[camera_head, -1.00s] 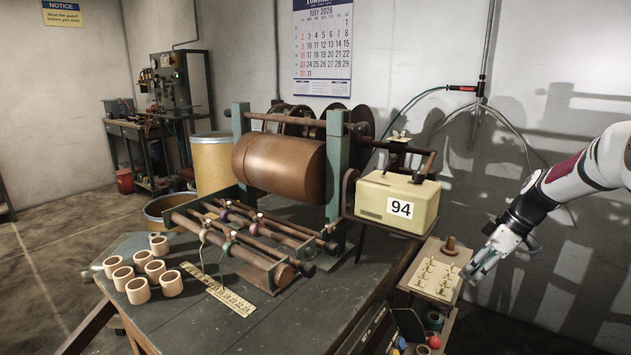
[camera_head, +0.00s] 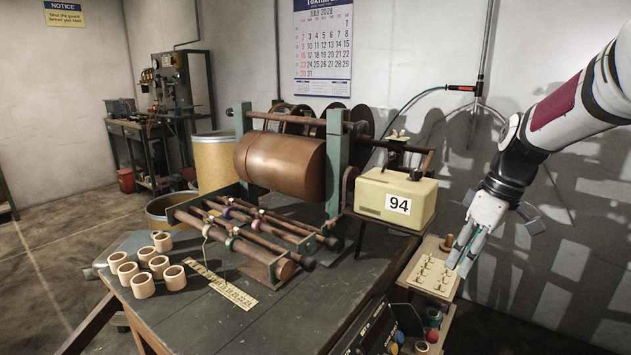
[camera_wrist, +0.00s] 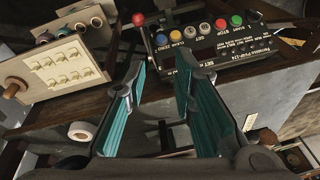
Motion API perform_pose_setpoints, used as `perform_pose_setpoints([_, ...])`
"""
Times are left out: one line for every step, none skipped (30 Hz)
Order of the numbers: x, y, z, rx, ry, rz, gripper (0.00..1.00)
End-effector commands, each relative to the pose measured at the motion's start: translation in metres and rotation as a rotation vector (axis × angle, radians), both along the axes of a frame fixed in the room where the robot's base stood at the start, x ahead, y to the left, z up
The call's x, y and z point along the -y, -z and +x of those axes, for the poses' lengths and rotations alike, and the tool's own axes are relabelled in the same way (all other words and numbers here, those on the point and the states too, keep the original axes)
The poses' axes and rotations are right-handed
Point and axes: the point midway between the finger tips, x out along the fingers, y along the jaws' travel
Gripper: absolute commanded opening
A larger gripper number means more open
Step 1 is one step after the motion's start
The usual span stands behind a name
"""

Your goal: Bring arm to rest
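My gripper (camera_head: 462,250) hangs at the right in the head view, fingers pointing down, over the right edge of the wooden peg board (camera_head: 430,277). In the wrist view my gripper (camera_wrist: 160,85) shows two teal-padded fingers spread apart with nothing between them. The peg board (camera_wrist: 32,84) with its small pale hooks lies to the left of the fingers there. A control panel with coloured buttons (camera_wrist: 222,48) lies beyond the fingertips. Whether the fingers touch the board cannot be told.
The space right of the peg board, before the wall, looks clear.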

Motion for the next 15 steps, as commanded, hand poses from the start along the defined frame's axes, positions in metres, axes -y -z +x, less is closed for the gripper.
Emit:
perform_pose_setpoints([-0.012, -0.014, -0.019, -0.007, 0.026, -0.021, 0.24])
perform_pose_setpoints([-0.018, -0.020, -0.029, -0.014, 0.046, -0.033, 0.24])
perform_pose_setpoints([-0.026, -0.027, -0.043, -0.022, 0.073, -0.045, 0.24])
perform_pose_setpoints([-0.031, -0.032, -0.054, -0.028, 0.094, -0.054, 0.24])
perform_pose_setpoints([-0.036, -0.036, -0.065, -0.034, 0.116, -0.064, 0.24])
perform_pose_setpoints([-0.042, -0.042, -0.080, -0.040, 0.146, -0.077, 0.24])
perform_pose_setpoints([-0.047, -0.046, -0.091, -0.044, 0.168, -0.085, 0.24])
perform_pose_setpoints([-0.052, -0.049, -0.102, -0.048, 0.189, -0.093, 0.24])
perform_pose_setpoints([-0.057, -0.053, -0.117, -0.051, 0.220, -0.104, 0.24])
perform_pose_setpoints([-0.060, -0.055, -0.129, -0.053, 0.243, -0.111, 0.24])
perform_pose_setpoints([-0.064, -0.057, -0.141, -0.055, 0.266, -0.118, 0.24])
perform_pose_setpoints([-0.068, -0.060, -0.156, -0.057, 0.297, -0.126, 0.24])
perform_pose_setpoints([-0.071, -0.061, -0.168, -0.058, 0.320, -0.132, 0.24])
perform_pose_setpoints([-0.074, -0.061, -0.179, -0.059, 0.343, -0.138, 0.24])
perform_pose_setpoints([-0.077, -0.061, -0.195, -0.059, 0.376, -0.144, 0.24])
